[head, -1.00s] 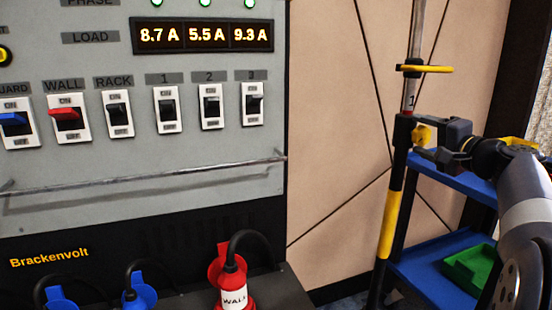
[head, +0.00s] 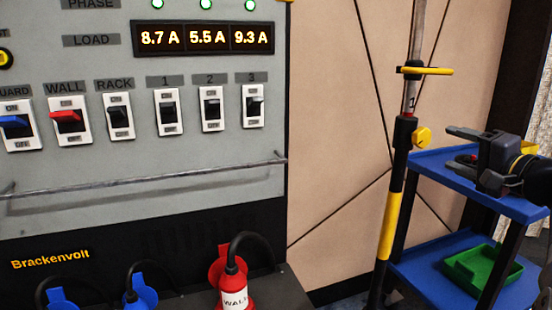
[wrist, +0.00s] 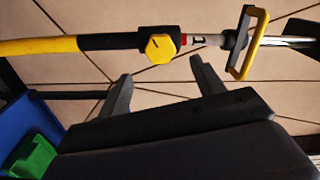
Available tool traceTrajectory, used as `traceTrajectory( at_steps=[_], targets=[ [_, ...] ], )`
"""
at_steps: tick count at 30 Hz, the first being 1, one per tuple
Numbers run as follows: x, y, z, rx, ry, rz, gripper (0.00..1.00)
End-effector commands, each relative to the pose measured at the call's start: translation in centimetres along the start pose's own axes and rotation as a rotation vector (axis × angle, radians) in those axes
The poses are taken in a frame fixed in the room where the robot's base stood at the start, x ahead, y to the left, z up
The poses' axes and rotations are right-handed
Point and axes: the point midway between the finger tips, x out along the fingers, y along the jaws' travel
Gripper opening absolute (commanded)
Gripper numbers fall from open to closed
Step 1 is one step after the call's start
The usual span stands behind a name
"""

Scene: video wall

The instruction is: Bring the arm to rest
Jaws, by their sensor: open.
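My gripper (head: 462,158) is at the right of the head view, in front of the blue shelf unit. Its two dark fingers point left and are spread apart, with nothing between them. In the wrist view my gripper (wrist: 160,82) also shows open and empty. Beyond its fingers is a black and yellow pole (head: 393,215) with a yellow knob (head: 421,138) and a yellow handle (head: 425,70). The fingers are apart from the pole; the knob shows between and beyond them in the wrist view (wrist: 160,47).
The blue shelf unit (head: 430,263) holds a green tray (head: 470,268) on its lower shelf. A grey power panel (head: 60,190) with several switches and a rail (head: 150,178) stands at the left. A red plug (head: 222,268) sits below it. Tan wall panels (head: 335,130) lie behind.

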Motion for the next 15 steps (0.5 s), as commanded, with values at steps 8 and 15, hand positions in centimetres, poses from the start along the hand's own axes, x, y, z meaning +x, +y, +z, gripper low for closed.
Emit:
traceTrajectory(
  at_steps=[8, 15],
  targets=[
    [1.3, 0.1, 0.2, -0.001, -0.006, -0.001, 0.64],
    [5.9, 0.1, 0.2, 0.000, -0.005, -0.001, 0.64]
  ],
)
